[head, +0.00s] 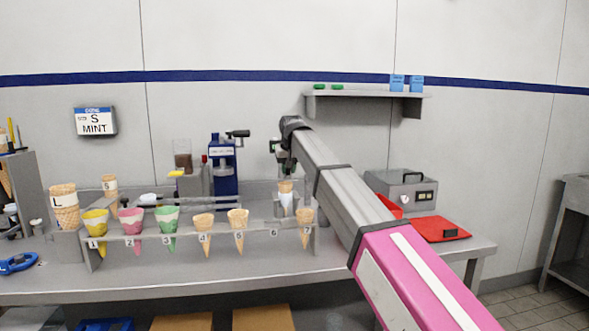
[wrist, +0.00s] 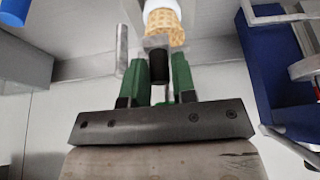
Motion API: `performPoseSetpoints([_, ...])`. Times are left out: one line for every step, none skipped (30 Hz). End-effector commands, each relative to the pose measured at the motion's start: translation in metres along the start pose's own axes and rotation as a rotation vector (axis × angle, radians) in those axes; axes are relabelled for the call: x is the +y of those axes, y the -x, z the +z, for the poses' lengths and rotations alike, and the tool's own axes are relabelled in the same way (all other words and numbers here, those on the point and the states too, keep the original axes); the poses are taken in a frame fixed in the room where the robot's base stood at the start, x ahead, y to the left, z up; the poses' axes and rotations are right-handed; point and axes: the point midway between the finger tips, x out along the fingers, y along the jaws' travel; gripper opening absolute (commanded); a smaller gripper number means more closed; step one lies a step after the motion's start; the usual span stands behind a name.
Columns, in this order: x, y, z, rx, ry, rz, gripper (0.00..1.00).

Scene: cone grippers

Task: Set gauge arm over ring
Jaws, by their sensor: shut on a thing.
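My gripper (head: 284,163) is above the counter, behind slot 6 of the cone rack. In the wrist view its green fingers (wrist: 161,72) are closed around a black knob (wrist: 160,68). A small grey plate (wrist: 157,41), apparently part of the gauge arm, shows beyond the knob. A waffle cone with a white wrap (head: 286,197) stands just below my gripper; it also shows past the plate in the wrist view (wrist: 163,22). The ring is hard to make out, and I cannot tell whether the plate lies over it or touches the cone.
A rack (head: 188,258) in front holds several numbered cones; slot 6 is empty. A blue machine (head: 223,168) stands to the left, and a grey box (head: 402,190) and red mat (head: 440,229) to the right. A metal post (wrist: 122,50) stands close beside the fingers.

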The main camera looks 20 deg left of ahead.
Motion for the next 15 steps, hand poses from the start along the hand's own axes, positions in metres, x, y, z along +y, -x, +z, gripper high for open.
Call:
performPoseSetpoints([-0.0029,0.0004,-0.0013,0.001,-0.010,0.004,0.00])
performPoseSetpoints([-0.0038,0.0004,-0.0013,0.001,-0.015,0.006,0.00])
performPoseSetpoints([-0.0046,0.0003,-0.0014,0.002,-0.021,0.009,0.00])
performPoseSetpoints([-0.0052,0.0003,-0.0014,0.002,-0.025,0.011,0.00])
performPoseSetpoints([-0.0057,0.0003,-0.0015,0.002,-0.028,0.012,0.00])
performPoseSetpoints([-0.0062,0.0003,-0.0016,0.002,-0.032,0.013,0.00])
performPoseSetpoints([-0.0066,0.0003,-0.0016,0.002,-0.034,0.013,0.00])
performPoseSetpoints([-0.0069,0.0002,-0.0016,0.002,-0.035,0.013,0.00])
performPoseSetpoints([-0.0071,0.0003,-0.0016,0.002,-0.036,0.013,0.00])
performPoseSetpoints([-0.0073,0.0003,-0.0017,0.002,-0.037,0.013,0.00])
performPoseSetpoints([-0.0074,0.0003,-0.0017,0.002,-0.037,0.012,0.00])
performPoseSetpoints([-0.0076,0.0003,-0.0017,0.002,-0.037,0.012,0.00])
performPoseSetpoints([-0.0077,0.0003,-0.0017,0.002,-0.036,0.012,0.00])
performPoseSetpoints([-0.0078,0.0003,-0.0018,0.002,-0.036,0.011,0.00])
performPoseSetpoints([-0.0080,0.0003,-0.0018,0.002,-0.036,0.011,0.00])
